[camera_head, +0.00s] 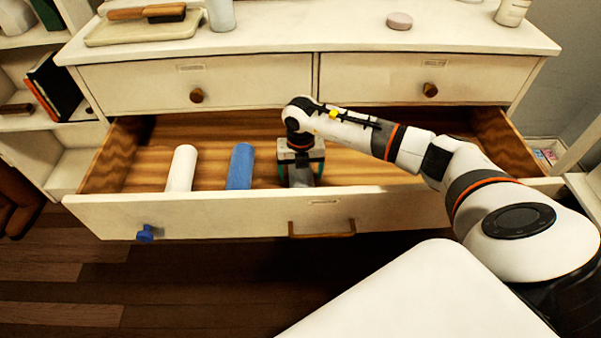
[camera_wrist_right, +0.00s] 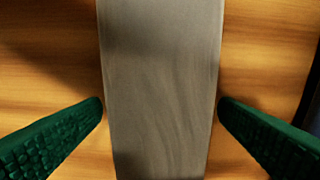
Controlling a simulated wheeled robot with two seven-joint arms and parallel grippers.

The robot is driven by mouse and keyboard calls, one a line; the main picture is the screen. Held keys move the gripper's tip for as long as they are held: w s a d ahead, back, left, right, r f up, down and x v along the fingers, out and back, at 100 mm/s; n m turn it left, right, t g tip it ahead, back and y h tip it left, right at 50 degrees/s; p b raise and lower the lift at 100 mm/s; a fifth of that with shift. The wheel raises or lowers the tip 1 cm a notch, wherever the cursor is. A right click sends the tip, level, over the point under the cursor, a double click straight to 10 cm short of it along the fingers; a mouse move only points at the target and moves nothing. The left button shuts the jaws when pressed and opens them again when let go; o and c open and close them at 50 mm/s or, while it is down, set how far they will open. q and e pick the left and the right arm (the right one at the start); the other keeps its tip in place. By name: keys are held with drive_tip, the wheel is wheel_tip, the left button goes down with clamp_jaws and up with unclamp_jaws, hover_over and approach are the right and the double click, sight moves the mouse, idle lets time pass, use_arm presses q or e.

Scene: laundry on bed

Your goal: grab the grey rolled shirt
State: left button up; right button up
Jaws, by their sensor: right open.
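The grey rolled shirt (camera_head: 301,177) lies in the open lower drawer, mostly hidden under my right gripper in the head view. In the right wrist view the grey rolled shirt (camera_wrist_right: 160,90) runs from top to bottom through the middle. My right gripper (camera_head: 300,170) points down over it. Its two green fingertips (camera_wrist_right: 160,112) are open, one on each side of the shirt. A narrow gap seems to show at the left finger; the right finger is very close to the shirt's edge. My left gripper is not in view.
A blue roll (camera_head: 240,167) and a white roll (camera_head: 181,168) lie to the left in the same drawer. The drawer front (camera_head: 390,212) and the upper drawers (camera_head: 250,82) bound the space. Bare drawer floor shows left of the white roll.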

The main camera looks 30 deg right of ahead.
drive_tip(key=shift+f, duration=0.1)
drive_tip(key=c, duration=1.2)
drive_tip(key=shift+o, duration=0.2)
